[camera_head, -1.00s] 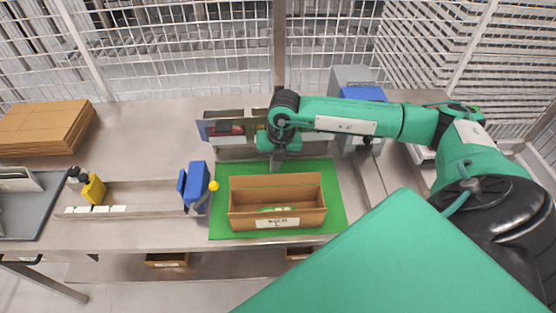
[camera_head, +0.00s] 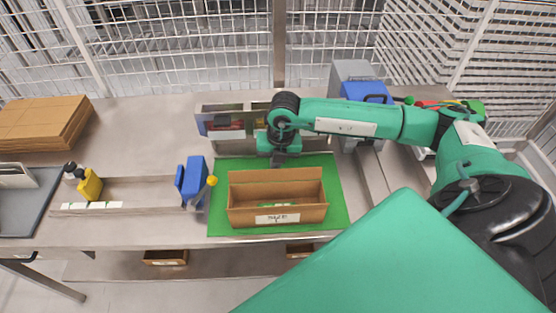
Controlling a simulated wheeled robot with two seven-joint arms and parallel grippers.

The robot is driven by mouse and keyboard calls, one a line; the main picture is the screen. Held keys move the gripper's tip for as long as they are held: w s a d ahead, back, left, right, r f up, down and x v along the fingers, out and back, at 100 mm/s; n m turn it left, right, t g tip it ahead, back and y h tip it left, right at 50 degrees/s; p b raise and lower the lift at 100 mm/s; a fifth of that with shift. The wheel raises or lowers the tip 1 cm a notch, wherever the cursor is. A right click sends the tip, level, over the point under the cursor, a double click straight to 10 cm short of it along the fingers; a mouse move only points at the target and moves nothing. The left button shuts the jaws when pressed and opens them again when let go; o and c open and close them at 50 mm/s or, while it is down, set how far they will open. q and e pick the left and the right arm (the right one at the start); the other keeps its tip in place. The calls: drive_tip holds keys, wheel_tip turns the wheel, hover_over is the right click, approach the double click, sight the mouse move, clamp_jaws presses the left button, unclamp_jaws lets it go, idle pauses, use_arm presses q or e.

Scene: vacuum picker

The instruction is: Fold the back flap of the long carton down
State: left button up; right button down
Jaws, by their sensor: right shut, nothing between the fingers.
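The long brown carton (camera_head: 250,217) stands open on a green mat (camera_head: 217,214), with a white label on its front. Something pale and green lies low inside it. Its back flap (camera_head: 275,176) stands up along the rear edge. My right gripper (camera_head: 279,161) points down just behind the middle of that flap. It is shut and empty, and its tips sit close to the flap's top edge; I cannot tell whether they touch it. My left gripper is not in view.
A blue tool (camera_head: 193,182) with a yellow knob stands left of the mat. A yellow bottle (camera_head: 90,185) and a grey tray (camera_head: 28,205) are farther left. Flat cartons (camera_head: 42,122) are stacked at the back left. A metal holder (camera_head: 222,123) stands behind the mat.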

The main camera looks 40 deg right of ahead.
sight(276, 178)
drive_tip(key=shift+s+a, duration=0.45)
drive_tip(key=shift+s, duration=0.3)
drive_tip(key=shift+r, duration=0.3)
drive_tip(key=shift+s+a, duration=0.1)
drive_tip(key=shift+s+a+f+b, duration=0.15)
drive_tip(key=shift+s+a, duration=0.2)
drive_tip(key=shift+s, duration=0.25)
drive_tip(key=shift+s+a+f+b, duration=0.15)
drive_tip(key=shift+s+a, duration=0.15)
drive_tip(key=shift+s, duration=0.25)
drive_tip(key=shift+r, duration=0.1)
